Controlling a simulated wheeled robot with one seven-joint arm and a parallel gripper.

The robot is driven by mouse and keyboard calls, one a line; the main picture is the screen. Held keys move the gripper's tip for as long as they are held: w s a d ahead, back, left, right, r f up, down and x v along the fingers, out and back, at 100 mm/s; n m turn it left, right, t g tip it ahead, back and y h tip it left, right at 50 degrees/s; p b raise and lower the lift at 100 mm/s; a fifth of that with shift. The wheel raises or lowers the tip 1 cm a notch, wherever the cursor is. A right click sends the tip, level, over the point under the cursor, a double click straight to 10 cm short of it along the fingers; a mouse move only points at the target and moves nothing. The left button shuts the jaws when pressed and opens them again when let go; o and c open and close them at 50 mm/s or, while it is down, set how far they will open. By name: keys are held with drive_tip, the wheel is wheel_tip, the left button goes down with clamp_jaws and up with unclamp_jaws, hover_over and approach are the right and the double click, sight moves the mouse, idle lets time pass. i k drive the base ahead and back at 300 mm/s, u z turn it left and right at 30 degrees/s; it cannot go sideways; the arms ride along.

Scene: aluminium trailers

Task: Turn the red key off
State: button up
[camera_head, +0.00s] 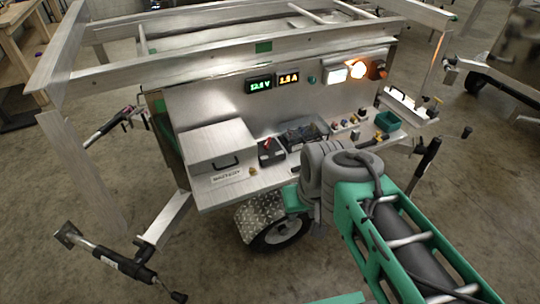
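A small dark orange-red knob-like part (379,69) sits at the right end of the upright aluminium panel (215,100), beside a glowing orange lamp (357,70). It may be the red key, but it is too small and glared to tell its shape or turn position. My grey and green arm reaches in from the lower right and ends in front of the trailer's shelf. My gripper cannot be made out; the arm's grey joints block that area. Two lit displays (273,84) on the panel read about 12.1 V and 1.8 A.
The trailer shelf carries a lidded metal box (217,146), dark bins (303,133) with a red item, several small parts and a green bin (387,121). Frame rails cross above the panel. A wheel (283,231) stands below.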

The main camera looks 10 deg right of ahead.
sight(266, 146)
drive_tip(key=u, duration=0.4)
drive_tip(key=i, duration=1.15)
drive_tip(key=z, duration=0.3)
